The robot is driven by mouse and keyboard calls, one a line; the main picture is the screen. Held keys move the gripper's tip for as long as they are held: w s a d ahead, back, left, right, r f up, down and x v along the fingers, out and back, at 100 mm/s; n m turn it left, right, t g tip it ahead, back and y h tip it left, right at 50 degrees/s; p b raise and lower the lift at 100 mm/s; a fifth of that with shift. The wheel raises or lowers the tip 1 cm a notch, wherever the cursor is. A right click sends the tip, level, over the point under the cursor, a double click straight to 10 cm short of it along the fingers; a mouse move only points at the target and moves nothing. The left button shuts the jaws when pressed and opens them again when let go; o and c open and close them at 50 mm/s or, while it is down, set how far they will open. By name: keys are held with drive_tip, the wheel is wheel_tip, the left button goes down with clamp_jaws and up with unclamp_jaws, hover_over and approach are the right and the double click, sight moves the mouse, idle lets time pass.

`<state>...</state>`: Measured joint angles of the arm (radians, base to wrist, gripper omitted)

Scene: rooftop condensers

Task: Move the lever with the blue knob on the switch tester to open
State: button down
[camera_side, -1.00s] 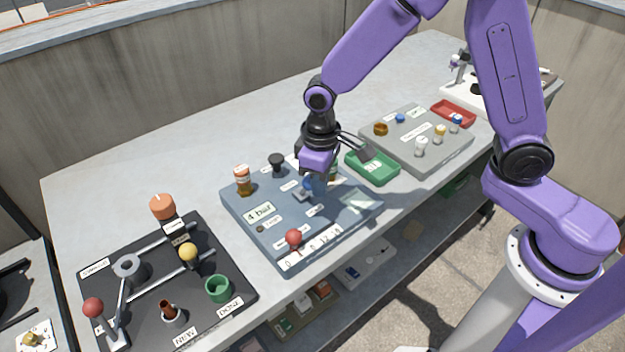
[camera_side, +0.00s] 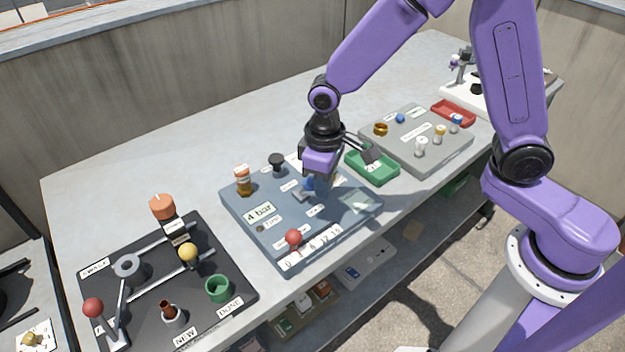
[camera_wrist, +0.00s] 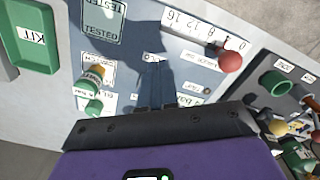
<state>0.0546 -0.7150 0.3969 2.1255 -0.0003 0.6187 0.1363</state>
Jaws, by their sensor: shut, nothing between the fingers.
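The switch tester (camera_side: 237,205) is a blue-grey panel in the middle of the bench; it also shows in the wrist view (camera_wrist: 190,75). The blue knob (camera_side: 309,184) of its lever stands near the panel's centre in the side view, partly covered by my gripper. My gripper (camera_side: 325,190) points down over the tester, just right of the blue knob, shut and empty. Whether it touches the knob or lever cannot be told. In the wrist view my fingers (camera_wrist: 155,100) are mostly hidden by the gripper body, and I cannot make out the blue knob.
A red knob (camera_side: 293,237) stands by the number scale at the tester's front edge. A green tray (camera_side: 372,168) lies to the right, and a black board (camera_side: 150,318) to the left.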

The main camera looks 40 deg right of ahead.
wheel_tip(320, 180, up, 6)
drive_tip(key=shift+r, duration=0.25)
idle(0.6)
drive_tip(key=s+d+r+n, duration=0.1)
drive_tip(key=s+d+n, duration=0.2)
drive_tip(key=s+d, duration=0.3)
drive_tip(key=s+d+r+n, duration=0.2)
drive_tip(key=s+d, duration=0.5)
drive_tip(key=s, duration=0.9)
drive_tip(key=shift+d+n, duration=0.15)
drive_tip(key=shift+n, duration=0.65)
drive_tip(key=shift+w, duration=0.1)
